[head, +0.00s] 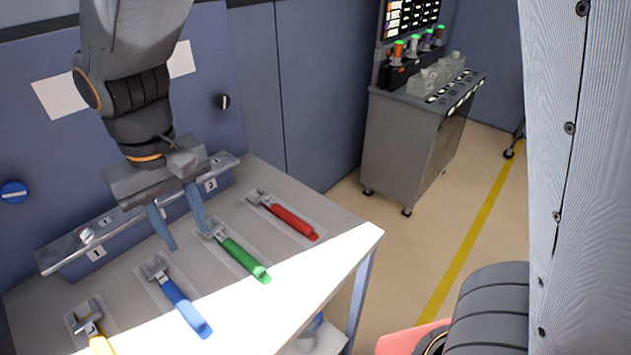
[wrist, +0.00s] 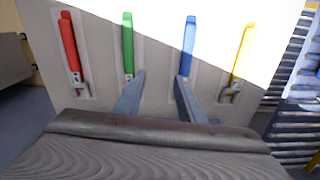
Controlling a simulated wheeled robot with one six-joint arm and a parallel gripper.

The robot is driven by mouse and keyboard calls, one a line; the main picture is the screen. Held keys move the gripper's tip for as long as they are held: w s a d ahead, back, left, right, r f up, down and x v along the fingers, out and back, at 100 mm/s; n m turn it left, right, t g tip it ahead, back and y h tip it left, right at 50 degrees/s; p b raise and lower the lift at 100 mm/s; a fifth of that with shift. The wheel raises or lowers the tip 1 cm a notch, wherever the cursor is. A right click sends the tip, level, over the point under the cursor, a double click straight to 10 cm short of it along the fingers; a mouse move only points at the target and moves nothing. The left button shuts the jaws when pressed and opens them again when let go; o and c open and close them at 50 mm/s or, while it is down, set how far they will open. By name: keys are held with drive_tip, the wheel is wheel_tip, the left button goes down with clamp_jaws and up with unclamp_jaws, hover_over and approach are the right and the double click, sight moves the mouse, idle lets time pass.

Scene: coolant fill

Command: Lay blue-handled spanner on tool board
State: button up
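The blue-handled spanner (head: 183,307) lies flat on a pale rectangular pad on the light grey bench top, its metal jaw towards the wall. In the wrist view its blue handle (wrist: 189,36) shows beyond my right-hand finger, which hides most of its metal end. My gripper (head: 187,239) is open and empty above the bench, between the numbered rail and the blue and green spanners. In the wrist view its fingers (wrist: 160,76) stand apart with nothing between them. No separate tool board can be told apart from the bench top with its pads.
Green (head: 245,260), red (head: 294,222) and yellow (head: 101,345) spanners lie on similar pads beside the blue one. A rail with number labels (head: 126,223) runs along the bench's back. A grey cabinet (head: 405,146) stands beyond open floor to the right.

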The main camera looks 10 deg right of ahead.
drive_tip(key=w+d+f+m, duration=0.1)
drive_tip(key=d+m, duration=0.1)
drive_tip(key=d, duration=0.8)
drive_tip(key=w+d+f+m, duration=0.1)
drive_tip(key=d+f+m, duration=0.1)
drive_tip(key=d, duration=0.9)
drive_tip(key=w+d+f+m+t, duration=0.1)
drive_tip(key=d+f+m, duration=0.1)
drive_tip(key=d, duration=0.9)
drive_tip(key=shift+s+d+f, duration=0.1)
drive_tip(key=shift+s+d, duration=0.1)
drive_tip(key=shift+d, duration=0.05)
drive_tip(key=shift+f, duration=0.25)
